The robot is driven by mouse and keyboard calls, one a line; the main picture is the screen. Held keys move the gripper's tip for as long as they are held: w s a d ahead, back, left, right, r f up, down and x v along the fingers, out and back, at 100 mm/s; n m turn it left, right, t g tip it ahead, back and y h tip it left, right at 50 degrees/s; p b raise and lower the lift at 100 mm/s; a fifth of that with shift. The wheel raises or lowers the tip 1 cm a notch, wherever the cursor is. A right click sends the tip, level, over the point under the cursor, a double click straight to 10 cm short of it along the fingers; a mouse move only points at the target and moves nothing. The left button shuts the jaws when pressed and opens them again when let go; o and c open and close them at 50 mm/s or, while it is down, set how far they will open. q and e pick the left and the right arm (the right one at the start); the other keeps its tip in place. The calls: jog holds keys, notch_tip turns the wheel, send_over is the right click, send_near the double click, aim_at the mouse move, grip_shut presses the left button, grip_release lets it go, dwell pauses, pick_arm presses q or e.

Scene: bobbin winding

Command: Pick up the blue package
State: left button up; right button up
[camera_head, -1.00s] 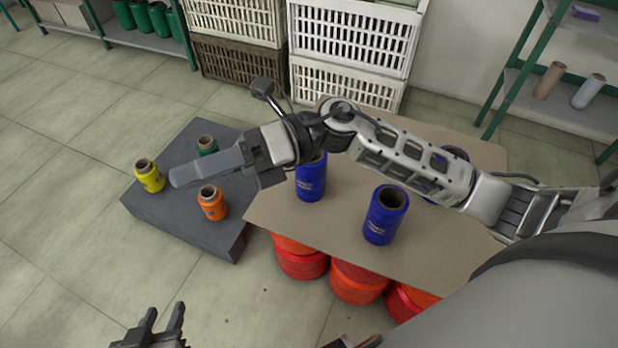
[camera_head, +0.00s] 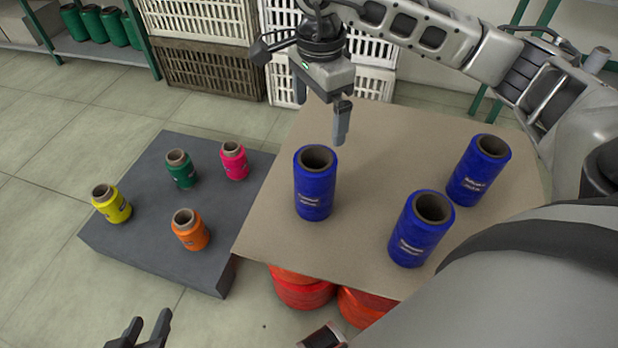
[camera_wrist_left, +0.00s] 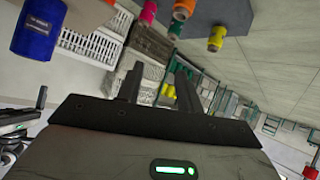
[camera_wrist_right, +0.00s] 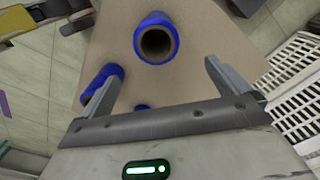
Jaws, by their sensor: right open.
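Three blue wrapped bobbins stand upright on a cardboard sheet in the head view: one at the left (camera_head: 314,190), one at the front right (camera_head: 420,235) and one at the back right (camera_head: 478,170). My right gripper (camera_head: 340,130) points down just behind and above the left blue bobbin, apart from it. In the right wrist view a blue bobbin (camera_wrist_right: 155,17) shows its hollow top ahead of the open, empty fingers. My left gripper (camera_head: 145,332) is open and empty at the lower left, low and away from the bobbins. A blue bobbin (camera_wrist_left: 36,38) also shows in the left wrist view.
A dark grey platform (camera_head: 150,245) on the left holds yellow (camera_head: 111,205), green (camera_head: 181,170), pink (camera_head: 234,162) and orange (camera_head: 190,232) spools. Red rolls (camera_head: 300,292) sit under the cardboard (camera_head: 385,135). Crates (camera_head: 212,72) stand at the back. Floor at left is clear.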

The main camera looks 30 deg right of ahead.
jog(key=b, duration=0.1)
send_near(315, 165)
jog(key=shift+s+a+f, duration=0.25)
jog(key=shift+s+f, duration=0.2)
jog(key=shift+s, duration=0.1)
jog(key=shift+s+a+f, duration=0.25)
jog(key=shift+s+f, duration=0.2)
jog(key=shift+s, duration=0.1)
jog(key=f, duration=0.3)
jog(key=f+b, duration=0.1)
jog(key=shift+s+a+f, duration=0.15)
jog(key=shift+a+f, duration=0.1)
jog(key=shift+f, duration=0.35)
pick_arm(q)
jog(key=f, duration=0.1)
jog(key=d+f, duration=0.1)
jog(key=f, duration=0.1)
jog(key=shift+w+f+g, duration=0.15)
jog(key=shift+f+g, duration=0.1)
jog(key=shift+g, duration=0.05)
pick_arm(e)
jog(key=c, duration=1.5)
